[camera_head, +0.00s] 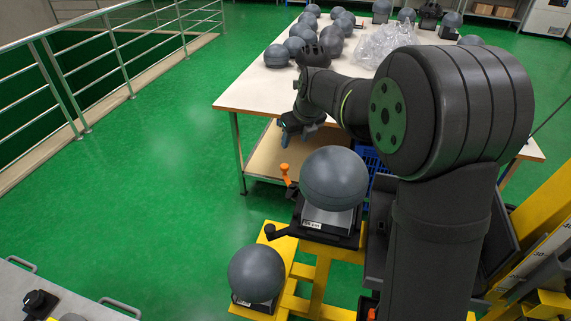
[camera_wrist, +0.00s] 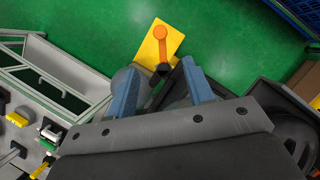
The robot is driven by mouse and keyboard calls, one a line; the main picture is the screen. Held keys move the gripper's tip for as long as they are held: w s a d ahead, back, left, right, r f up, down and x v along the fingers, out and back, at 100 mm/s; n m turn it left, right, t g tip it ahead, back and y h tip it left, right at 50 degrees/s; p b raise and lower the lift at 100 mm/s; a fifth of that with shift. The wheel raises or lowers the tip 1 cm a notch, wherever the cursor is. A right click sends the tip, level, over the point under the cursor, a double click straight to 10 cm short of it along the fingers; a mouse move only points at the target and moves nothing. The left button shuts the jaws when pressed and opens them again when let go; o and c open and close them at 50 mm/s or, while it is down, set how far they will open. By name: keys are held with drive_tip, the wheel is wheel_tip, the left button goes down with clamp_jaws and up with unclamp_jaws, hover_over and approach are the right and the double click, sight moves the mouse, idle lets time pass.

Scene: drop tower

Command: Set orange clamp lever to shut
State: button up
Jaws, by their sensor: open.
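The orange clamp lever (camera_head: 287,175) sticks up at the left edge of a black fixture that carries a dark grey ball (camera_head: 334,178). In the wrist view the lever (camera_wrist: 160,48) shows as an orange arm with a round end, over a yellow plate (camera_wrist: 153,59). Its dark lower end lies near the gap between my fingertips. My gripper (camera_head: 294,135) is open, with two blue fingers, and is empty. In the head view it appears above and beyond the lever, apart from it. In the wrist view the fingers (camera_wrist: 158,72) point toward the lever, one on each side.
A second grey ball (camera_head: 256,273) sits on a lower yellow stand in front. A white-topped table (camera_head: 258,90) with several grey balls and clear plastic stands behind. A metal railing (camera_head: 120,50) runs at the left. Green floor left of the fixture is free.

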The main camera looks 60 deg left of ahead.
sight(285, 166)
drive_tip(key=x, duration=1.5)
drive_tip(key=shift+f, duration=0.15)
clamp_jaws()
